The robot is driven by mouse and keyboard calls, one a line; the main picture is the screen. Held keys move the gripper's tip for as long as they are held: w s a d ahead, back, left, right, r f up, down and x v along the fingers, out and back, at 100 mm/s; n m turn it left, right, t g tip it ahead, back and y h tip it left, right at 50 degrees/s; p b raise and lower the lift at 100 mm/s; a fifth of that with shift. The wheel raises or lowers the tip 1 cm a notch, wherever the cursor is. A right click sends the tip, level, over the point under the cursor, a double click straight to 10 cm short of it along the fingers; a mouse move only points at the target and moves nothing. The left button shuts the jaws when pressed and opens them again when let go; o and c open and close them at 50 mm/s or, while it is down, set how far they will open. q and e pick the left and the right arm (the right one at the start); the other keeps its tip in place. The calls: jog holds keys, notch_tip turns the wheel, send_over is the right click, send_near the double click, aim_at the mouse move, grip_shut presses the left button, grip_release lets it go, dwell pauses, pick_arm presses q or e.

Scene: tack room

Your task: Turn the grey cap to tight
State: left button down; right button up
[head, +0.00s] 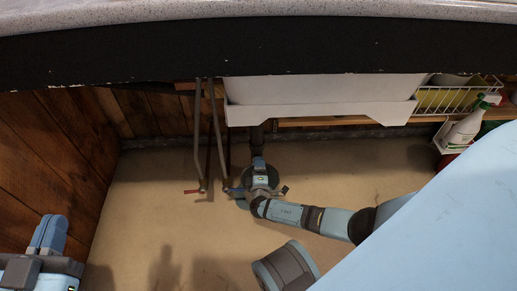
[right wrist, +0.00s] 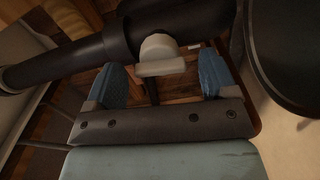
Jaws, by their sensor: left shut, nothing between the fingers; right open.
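The grey cap (right wrist: 160,55) is pale, with a flat bar-shaped grip, and sits on a dark pipe (right wrist: 85,58) in the right wrist view. My right gripper (right wrist: 161,76) is open, with one blue finger on each side of the cap. Gaps show between the fingers and the cap, and I cannot tell if either touches. In the head view my right gripper (head: 258,168) is under the white basin by the dark drain pipe (head: 257,136), and it hides the cap. My left gripper (head: 49,235) is shut and empty at the lower left, far from the cap.
The white basin (head: 320,100) and dark counter edge (head: 230,50) hang above. A spray bottle (head: 463,127) and wire basket (head: 459,99) are at right. The floor between is mostly clear.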

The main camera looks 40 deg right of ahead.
jog(key=c, duration=0.9)
jog(key=shift+c, duration=0.2)
jog(key=shift+m, duration=8.3)
